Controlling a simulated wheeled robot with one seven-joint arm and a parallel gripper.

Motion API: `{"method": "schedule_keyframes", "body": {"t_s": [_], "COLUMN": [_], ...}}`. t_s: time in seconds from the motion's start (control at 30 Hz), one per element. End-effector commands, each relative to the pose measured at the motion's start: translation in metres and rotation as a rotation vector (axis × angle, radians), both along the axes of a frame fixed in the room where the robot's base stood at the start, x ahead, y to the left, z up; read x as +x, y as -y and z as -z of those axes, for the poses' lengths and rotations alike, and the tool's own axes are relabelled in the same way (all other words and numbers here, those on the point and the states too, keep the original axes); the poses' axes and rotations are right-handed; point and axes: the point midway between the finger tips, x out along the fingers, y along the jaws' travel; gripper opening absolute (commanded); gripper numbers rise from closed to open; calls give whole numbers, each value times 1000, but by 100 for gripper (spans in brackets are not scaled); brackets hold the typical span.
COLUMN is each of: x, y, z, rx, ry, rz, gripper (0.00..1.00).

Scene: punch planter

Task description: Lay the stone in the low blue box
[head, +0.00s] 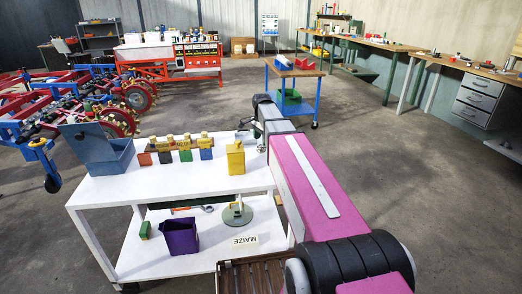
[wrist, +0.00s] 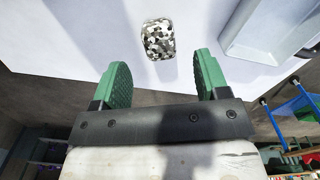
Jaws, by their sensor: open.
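The stone (wrist: 158,40), a rounded black, white and grey speckled block, lies on the white table top in the wrist view. My gripper (wrist: 161,64) is open, with green fingers apart and nothing between them. The stone is just beyond the fingertips, about midway between them.
In the head view the white table (head: 178,186) bears a taller slate-blue box (head: 108,157), several small coloured blocks (head: 185,155) and a yellow container (head: 235,158). A purple bin (head: 181,236) stands on its lower shelf. A blue cart (head: 294,71) stands behind.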

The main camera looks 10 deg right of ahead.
Motion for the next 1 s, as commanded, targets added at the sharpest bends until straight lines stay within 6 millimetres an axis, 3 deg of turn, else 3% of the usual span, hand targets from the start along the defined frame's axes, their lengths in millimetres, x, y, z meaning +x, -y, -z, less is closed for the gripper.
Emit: {"method": "schedule_keyframes", "body": {"t_s": [0.3,0.57,0.6,0.77,1.0], "x": [-1,-1,-1,-1,-1], "y": [-3,-3,-3,-3,-3], "z": [40,45,44,44,44], "rx": [0,0,0,0,0], "ry": [0,1,1,1,1], "rz": [0,0,0,0,0], "gripper": [68,68,65,13,8]}}
